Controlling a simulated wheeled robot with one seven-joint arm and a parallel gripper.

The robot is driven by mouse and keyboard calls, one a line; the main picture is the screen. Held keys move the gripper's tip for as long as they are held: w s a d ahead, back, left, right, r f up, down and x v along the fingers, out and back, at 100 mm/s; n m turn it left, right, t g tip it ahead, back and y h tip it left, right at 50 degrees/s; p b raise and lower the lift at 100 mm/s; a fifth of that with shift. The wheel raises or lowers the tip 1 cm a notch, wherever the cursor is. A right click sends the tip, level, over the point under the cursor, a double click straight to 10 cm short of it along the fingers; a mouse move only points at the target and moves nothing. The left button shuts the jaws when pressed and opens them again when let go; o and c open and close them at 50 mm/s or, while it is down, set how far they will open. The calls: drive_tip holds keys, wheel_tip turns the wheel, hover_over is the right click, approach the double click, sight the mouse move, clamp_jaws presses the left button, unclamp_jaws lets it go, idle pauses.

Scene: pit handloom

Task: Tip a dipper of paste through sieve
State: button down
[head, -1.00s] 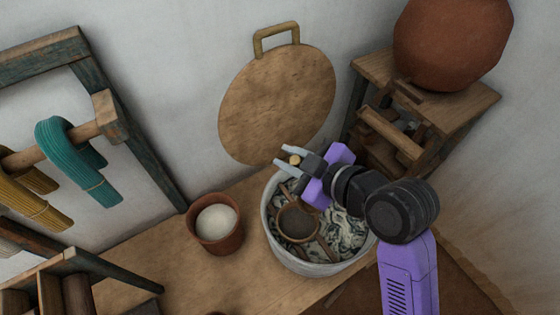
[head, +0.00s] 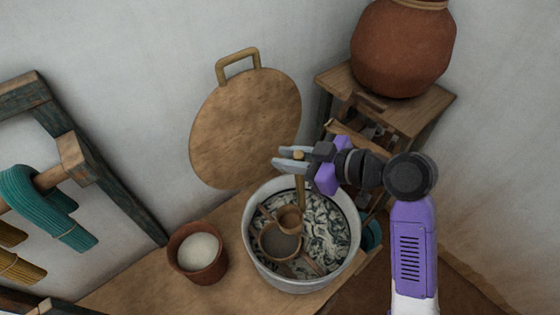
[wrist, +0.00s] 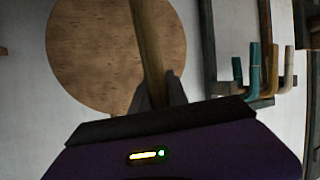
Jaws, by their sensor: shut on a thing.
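My gripper (head: 290,160) is shut on the upper part of a wooden dipper handle (head: 301,190). In the wrist view the handle (wrist: 149,50) rises between the two fingertips. The handle stands near upright, and the small brown dipper cup (head: 290,217) hangs at its lower end. The cup overlaps the far edge of the round sieve (head: 280,243); I cannot tell how high above it is. What the cup holds is not clear. The sieve, with a greyish mesh, sits over the pale round tub (head: 292,285). A clay pot of white paste (head: 197,254) stands left of the tub.
The tub holds dark and pale patterned material (head: 325,225). A round wooden board (head: 247,125) leans on the wall behind. A large clay jar (head: 403,48) stands on a wooden stand (head: 430,105) at the back right. A frame with teal yarn (head: 42,205) is at left.

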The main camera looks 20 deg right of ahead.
wheel_tip(320, 180, up, 7)
drive_tip(key=w+d+m+p, duration=0.1)
drive_tip(key=d+p, duration=0.1)
drive_tip(key=p, duration=0.3)
drive_tip(key=shift+d+f+y, duration=0.2)
drive_tip(key=shift+d+y, duration=0.1)
drive_tip(key=shift+y, duration=0.1)
idle(0.5)
